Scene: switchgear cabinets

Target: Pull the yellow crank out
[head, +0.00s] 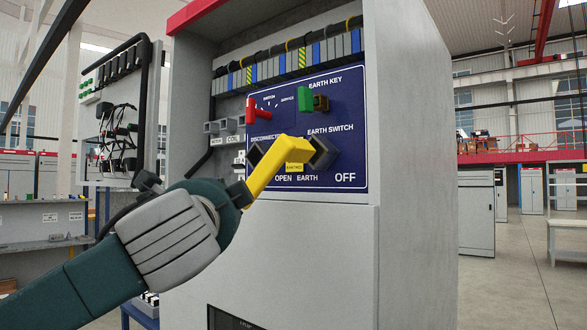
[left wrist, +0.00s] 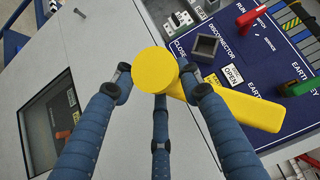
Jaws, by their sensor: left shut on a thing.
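The yellow crank (head: 268,165) is at the front of the blue switch panel (head: 340,110). Its far end meets the dark square earth switch socket (head: 322,153) at the panel's lower right; how deep it sits is hidden. In the left wrist view the crank (left wrist: 235,107) shows its round handle end towards me, with its arm running to the lower right. My left gripper (left wrist: 158,82) has its three blue fingers closed around the handle. In the head view my left gripper (head: 240,193) comes from lower left, its fingers mostly hidden. My right gripper is not in view.
A second square socket, the disconnector one (left wrist: 205,46), is empty beside the crank. A red handle (head: 257,110) and a green key piece (head: 305,98) stick out above. The grey cabinet (head: 290,250) front is flat below. Open floor (head: 500,280) lies to the right.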

